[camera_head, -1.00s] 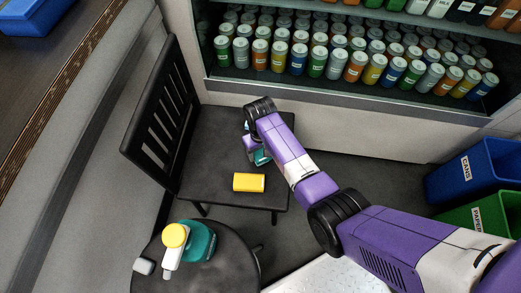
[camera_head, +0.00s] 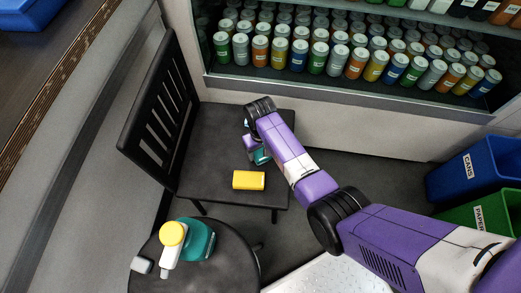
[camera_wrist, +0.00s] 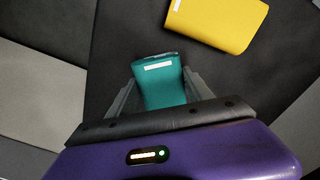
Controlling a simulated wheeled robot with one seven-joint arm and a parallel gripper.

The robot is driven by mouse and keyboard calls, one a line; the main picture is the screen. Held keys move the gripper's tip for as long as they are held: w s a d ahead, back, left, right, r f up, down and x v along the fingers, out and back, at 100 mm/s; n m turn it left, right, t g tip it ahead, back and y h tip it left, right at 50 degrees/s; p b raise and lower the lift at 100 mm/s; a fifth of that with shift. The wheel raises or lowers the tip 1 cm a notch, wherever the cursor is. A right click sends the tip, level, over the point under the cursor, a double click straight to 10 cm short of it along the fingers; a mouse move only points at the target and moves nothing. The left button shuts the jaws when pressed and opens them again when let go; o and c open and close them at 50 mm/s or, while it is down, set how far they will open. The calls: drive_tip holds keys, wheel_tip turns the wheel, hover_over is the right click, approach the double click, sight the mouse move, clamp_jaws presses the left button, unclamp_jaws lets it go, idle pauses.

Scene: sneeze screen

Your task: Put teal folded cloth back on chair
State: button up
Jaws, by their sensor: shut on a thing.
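The teal folded cloth (camera_wrist: 163,84) is between the two fingers of my gripper (camera_wrist: 158,92) in the wrist view. My gripper is shut on it, with one finger on each side. In the head view, a small part of the cloth (camera_head: 262,157) shows below my gripper (camera_head: 254,152), and my arm hides the rest. The black chair (camera_head: 215,140) has a slatted back on its left side. My gripper and the cloth are over the right part of its seat. I cannot tell whether the cloth touches the seat.
A yellow block-like item (camera_head: 249,180) lies on the chair seat near its front edge. A can shelf (camera_head: 300,85) stands behind. Blue (camera_head: 480,170) and green (camera_head: 490,212) bins are at right.

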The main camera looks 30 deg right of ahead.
drive_tip(key=shift+f+b, duration=0.4)
drive_tip(key=shift+f, duration=0.15)
drive_tip(key=o, duration=1.3)
drive_tip(key=shift+r, duration=0.1)
wheel_tip(320, 180, up, 8)
drive_tip(key=shift+f+p, duration=0.2)
drive_tip(key=shift+p, duration=0.9)
drive_tip(key=shift+w, duration=0.15)
